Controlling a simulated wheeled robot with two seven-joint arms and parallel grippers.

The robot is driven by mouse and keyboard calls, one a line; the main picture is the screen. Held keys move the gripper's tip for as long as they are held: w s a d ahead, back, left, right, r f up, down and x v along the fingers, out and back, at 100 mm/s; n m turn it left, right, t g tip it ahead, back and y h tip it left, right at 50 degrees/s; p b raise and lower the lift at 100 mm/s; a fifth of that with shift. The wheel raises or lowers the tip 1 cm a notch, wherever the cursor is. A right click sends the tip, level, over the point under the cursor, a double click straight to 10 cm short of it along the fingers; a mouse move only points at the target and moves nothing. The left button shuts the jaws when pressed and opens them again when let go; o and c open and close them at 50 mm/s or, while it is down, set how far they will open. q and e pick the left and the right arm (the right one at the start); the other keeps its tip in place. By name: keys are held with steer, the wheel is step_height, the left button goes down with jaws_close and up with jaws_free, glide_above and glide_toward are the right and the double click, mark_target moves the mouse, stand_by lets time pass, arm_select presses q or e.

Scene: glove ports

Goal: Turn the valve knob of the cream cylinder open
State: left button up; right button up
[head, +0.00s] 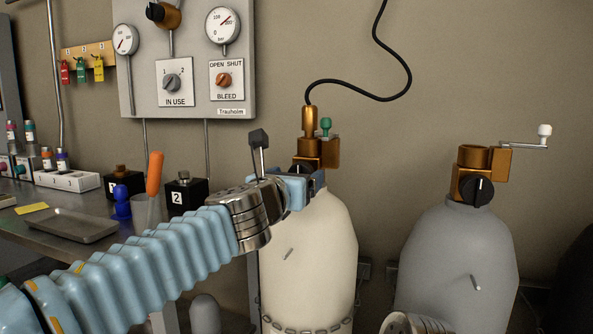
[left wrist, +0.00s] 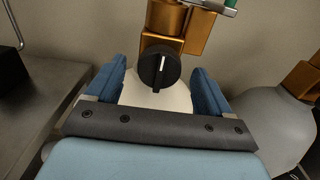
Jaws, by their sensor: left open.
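The cream cylinder (head: 312,255) stands against the wall with a brass valve (head: 318,150) on top. Its black round valve knob (head: 302,166) is partly hidden by my left gripper (head: 308,182) in the head view. In the left wrist view the knob (left wrist: 160,67) faces me, and its white mark stands nearly upright. My left gripper's blue fingers (left wrist: 157,88) are open, one on each side of the knob, with visible gaps. The knob lies beyond or near the fingertips; I cannot tell the exact depth.
A grey cylinder (head: 455,265) with its own black knob (head: 477,190) and a crank (head: 530,143) stands to the right. A black hose (head: 400,92) rises from the cream cylinder's valve. A gauge panel (head: 190,100) hangs behind. A metal bench (head: 75,212) is at left.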

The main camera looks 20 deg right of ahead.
arm_select(q)
steer(key=shift+w+d, duration=0.4)
steer(key=shift+w, duration=0.1)
steer(key=c, duration=1)
